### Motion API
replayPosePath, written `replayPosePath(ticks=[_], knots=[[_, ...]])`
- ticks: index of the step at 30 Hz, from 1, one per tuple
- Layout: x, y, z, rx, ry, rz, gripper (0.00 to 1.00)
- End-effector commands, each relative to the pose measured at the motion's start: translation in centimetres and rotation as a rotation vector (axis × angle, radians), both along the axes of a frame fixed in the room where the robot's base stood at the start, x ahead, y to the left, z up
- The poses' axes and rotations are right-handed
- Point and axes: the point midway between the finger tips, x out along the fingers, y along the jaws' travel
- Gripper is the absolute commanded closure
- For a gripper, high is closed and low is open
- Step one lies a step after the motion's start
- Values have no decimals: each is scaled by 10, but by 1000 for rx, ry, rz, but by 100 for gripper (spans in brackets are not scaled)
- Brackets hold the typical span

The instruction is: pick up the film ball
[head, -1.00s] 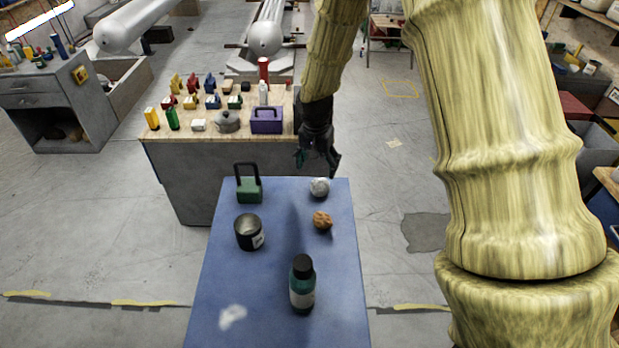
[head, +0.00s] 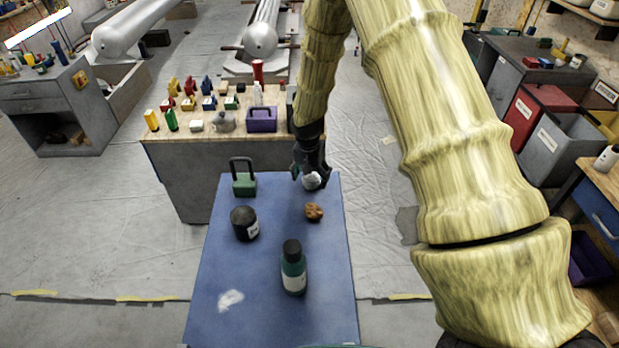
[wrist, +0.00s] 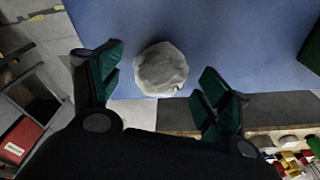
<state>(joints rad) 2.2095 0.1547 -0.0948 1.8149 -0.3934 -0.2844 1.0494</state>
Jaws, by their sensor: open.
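The film ball (head: 311,181) is a crumpled whitish-grey ball near the far right corner of the blue table (head: 215,270). My gripper (head: 311,178) is at the ball, partly hiding it in the head view. In the wrist view the ball (wrist: 161,70) lies on the blue surface, ahead of and between the two spread green-tipped fingers of my gripper (wrist: 158,82). The fingers are open, with a visible gap on each side of the ball.
A brown lumpy object (head: 313,212) lies just in front of the ball. A green padlock-shaped object (head: 243,178), a black jar (head: 245,224), a dark green bottle (head: 293,268) and a white patch (head: 230,299) are also on the table. A crowded workbench (head: 215,141) stands behind.

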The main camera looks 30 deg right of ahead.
Motion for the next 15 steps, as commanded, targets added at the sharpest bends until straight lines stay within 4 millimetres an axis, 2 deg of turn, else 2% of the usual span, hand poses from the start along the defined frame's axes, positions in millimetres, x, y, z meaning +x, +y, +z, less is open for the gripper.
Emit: replayPosePath(ticks=[7, 15], knots=[[7, -2, -22, -1, 5, 1, 23], [9, -1, -25, 0, 5, 3, 23]])
